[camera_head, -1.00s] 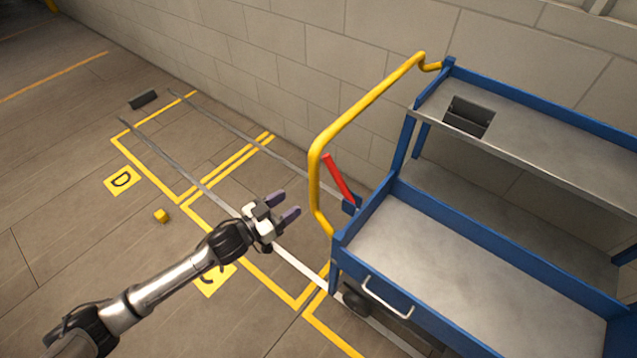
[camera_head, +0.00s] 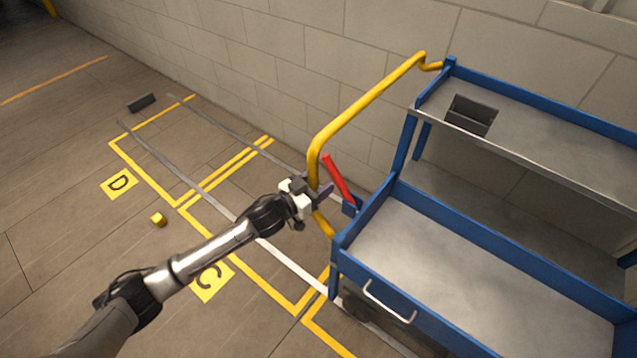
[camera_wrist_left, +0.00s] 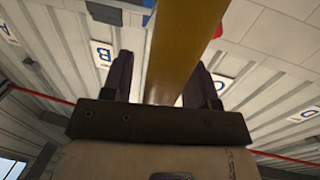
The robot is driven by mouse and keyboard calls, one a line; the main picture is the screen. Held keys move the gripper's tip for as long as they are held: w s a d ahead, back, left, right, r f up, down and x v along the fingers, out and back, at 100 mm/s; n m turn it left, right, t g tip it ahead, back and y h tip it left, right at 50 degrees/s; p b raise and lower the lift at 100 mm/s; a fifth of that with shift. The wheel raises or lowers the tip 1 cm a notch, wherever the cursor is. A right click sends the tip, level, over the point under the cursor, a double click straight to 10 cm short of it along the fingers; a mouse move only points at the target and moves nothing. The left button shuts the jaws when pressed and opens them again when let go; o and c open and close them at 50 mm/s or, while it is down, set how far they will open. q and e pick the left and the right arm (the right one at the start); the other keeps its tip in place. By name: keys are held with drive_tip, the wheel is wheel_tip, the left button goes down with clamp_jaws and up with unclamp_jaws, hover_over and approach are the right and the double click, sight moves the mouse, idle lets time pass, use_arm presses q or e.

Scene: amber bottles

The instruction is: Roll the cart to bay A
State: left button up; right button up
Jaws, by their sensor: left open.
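The blue cart (camera_head: 430,205) with grey shelves stands along the wall at the right. Its yellow push handle (camera_head: 365,103) rises at its left end, beside a red lever (camera_head: 338,180). My left gripper (camera_head: 320,190) is at the lower upright part of the handle. In the left wrist view the yellow handle bar (camera_wrist_left: 182,50) passes between the two dark open fingers (camera_wrist_left: 162,85); I cannot tell whether they touch it. Bay A's floor marking is not visible in the head view. My right gripper is not in view.
Yellow floor lines mark bays C (camera_head: 211,281) and D (camera_head: 119,183), with grey strips running along them. A dark bin (camera_head: 471,115) sits on the upper shelf.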

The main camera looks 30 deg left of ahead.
use_arm(q)
drive_tip(key=shift+c, duration=0.4)
clamp_jaws()
